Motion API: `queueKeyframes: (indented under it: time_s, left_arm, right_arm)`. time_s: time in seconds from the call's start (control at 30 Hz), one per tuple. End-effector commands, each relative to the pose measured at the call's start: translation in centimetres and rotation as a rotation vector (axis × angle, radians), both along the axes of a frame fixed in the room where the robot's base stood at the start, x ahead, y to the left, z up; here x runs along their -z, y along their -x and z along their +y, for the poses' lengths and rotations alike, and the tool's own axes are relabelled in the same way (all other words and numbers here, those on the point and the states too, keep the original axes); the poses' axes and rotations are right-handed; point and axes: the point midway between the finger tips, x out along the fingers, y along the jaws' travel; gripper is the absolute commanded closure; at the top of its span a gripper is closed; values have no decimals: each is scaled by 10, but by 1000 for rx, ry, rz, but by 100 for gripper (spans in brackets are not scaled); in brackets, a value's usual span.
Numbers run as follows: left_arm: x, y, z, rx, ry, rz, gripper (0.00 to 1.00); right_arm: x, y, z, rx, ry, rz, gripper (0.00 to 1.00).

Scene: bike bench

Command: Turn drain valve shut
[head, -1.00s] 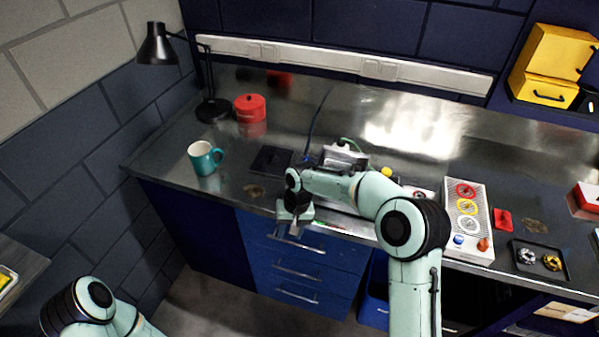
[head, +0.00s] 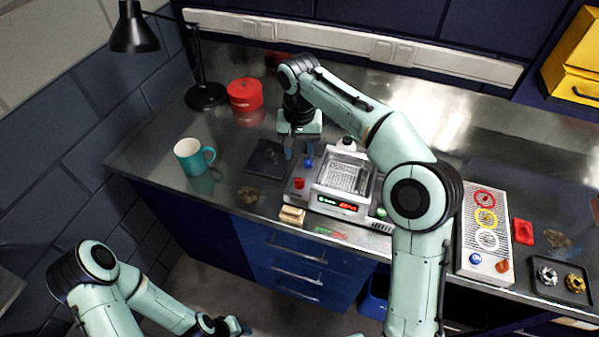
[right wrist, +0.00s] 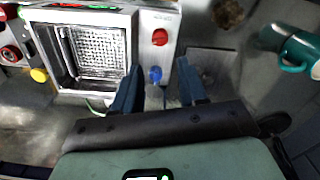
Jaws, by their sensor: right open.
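A silver cleaning machine with a wire basket (head: 349,174) stands on the bench and shows upside down in the right wrist view (right wrist: 92,48). Its left part carries a red knob (head: 299,183) and a blue knob (head: 309,162). The red knob (right wrist: 159,37) and blue knob (right wrist: 155,74) also show in the right wrist view. No label tells me which is the drain valve. My right gripper (head: 299,152) is open and points down, its fingers (right wrist: 159,84) behind the machine's left part, close to the blue knob. My left gripper (head: 234,325) is low at the bottom edge, partly visible.
A dark pad (head: 267,160) lies left of the machine. A teal mug (head: 193,157), a red pot (head: 244,94) and a black lamp (head: 205,95) stand further left. A ringed panel (head: 486,235) and a parts tray (head: 562,283) are at right.

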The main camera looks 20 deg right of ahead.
Motion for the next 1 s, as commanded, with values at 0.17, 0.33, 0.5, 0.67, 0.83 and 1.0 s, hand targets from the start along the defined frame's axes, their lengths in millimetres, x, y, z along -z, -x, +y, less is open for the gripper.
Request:
queueKeyframes:
  time_s: [0.17, 0.33, 0.5, 0.67, 0.83, 1.0]
  left_arm:
    - [13, 16, 0, 0, 0, 19, 58]
    - [21, 25, 0, 0, 0, 29, 58]
    - [25, 29, 0, 0, 0, 33, 58]
    - [27, 31, 0, 0, 0, 35, 58]
    - [27, 30, 0, 0, 0, 35, 58]
    - [26, 30, 0, 0, 0, 35, 58]
  right_arm:
    - [44, 2, -1, -1, 1, 9, 58]
    - [78, 2, 0, 0, 0, 6, 58]
    - [102, 1, 0, -2, 1, 4, 58]
    - [111, 0, 0, 0, -1, 1, 58]
    - [113, 0, 0, 0, -1, 0, 58]
    - [113, 0, 0, 0, -1, 0, 68]
